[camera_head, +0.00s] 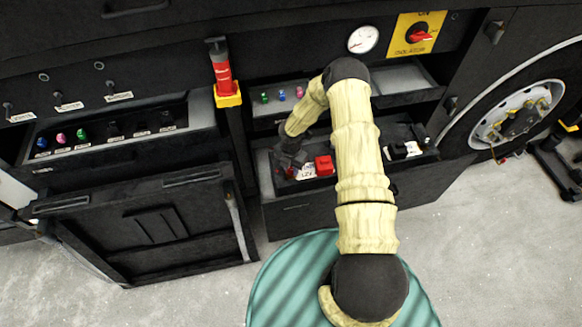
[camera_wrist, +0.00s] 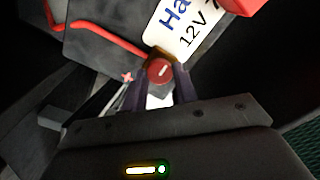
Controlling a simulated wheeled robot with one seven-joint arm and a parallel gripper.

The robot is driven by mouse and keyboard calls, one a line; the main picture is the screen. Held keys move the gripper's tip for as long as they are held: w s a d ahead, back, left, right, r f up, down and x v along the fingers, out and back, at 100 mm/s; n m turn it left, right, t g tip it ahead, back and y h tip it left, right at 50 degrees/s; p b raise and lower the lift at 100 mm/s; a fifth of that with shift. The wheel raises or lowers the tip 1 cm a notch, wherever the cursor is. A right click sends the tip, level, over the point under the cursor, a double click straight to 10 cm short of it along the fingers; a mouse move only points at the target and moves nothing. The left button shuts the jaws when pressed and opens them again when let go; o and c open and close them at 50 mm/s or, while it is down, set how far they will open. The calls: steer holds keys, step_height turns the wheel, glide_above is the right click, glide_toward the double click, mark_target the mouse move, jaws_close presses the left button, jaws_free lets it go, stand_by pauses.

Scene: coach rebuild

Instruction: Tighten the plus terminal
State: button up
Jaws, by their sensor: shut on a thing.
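The plus terminal is a round red knob (camera_wrist: 159,70) with a white line across its face, in the wrist view. A small red plus sign (camera_wrist: 127,76) is marked beside it. My gripper (camera_wrist: 160,82) has its two dark fingers at either side of the knob and is shut on it. The knob sits at the edge of a dark grey battery (camera_wrist: 95,35) with a white label (camera_wrist: 185,28) reading "12V". In the head view, my gripper (camera_head: 287,158) reaches down into the low open tray (camera_head: 310,205); the knob is hidden there.
A red block (camera_head: 324,165) sits right of the white label in the tray. A red cable (camera_wrist: 110,40) runs over the battery. An open hatch door (camera_head: 155,225) stands at left. A red and yellow switch (camera_head: 418,35) is above right.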

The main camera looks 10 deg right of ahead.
steer(key=shift+w+d, duration=0.1)
steer(key=shift+w, duration=0.05)
steer(key=shift+m+b, duration=0.4)
steer(key=shift+d+f+m+b, duration=0.15)
steer(key=shift+d+m+b, duration=0.05)
steer(key=shift+m+b, duration=0.3)
steer(key=m+b, duration=0.3)
steer(key=m, duration=0.1)
steer(key=shift+a, duration=0.25)
steer(key=m+b, duration=0.1)
steer(key=m, duration=0.1)
steer(key=shift+s+m, duration=0.2)
steer(key=shift+m, duration=0.2)
steer(key=m+b, duration=0.2)
steer(key=m, duration=0.2)
steer(key=shift+d+m+b, duration=0.1)
steer(key=shift+m+b, duration=0.2)
steer(key=shift+b, duration=0.1)
steer(key=m+b, duration=0.1)
steer(key=m, duration=0.3)
steer(key=shift+w+m+b, duration=0.15)
steer(key=shift+m+b, duration=0.15)
steer(key=shift+b, duration=0.1)
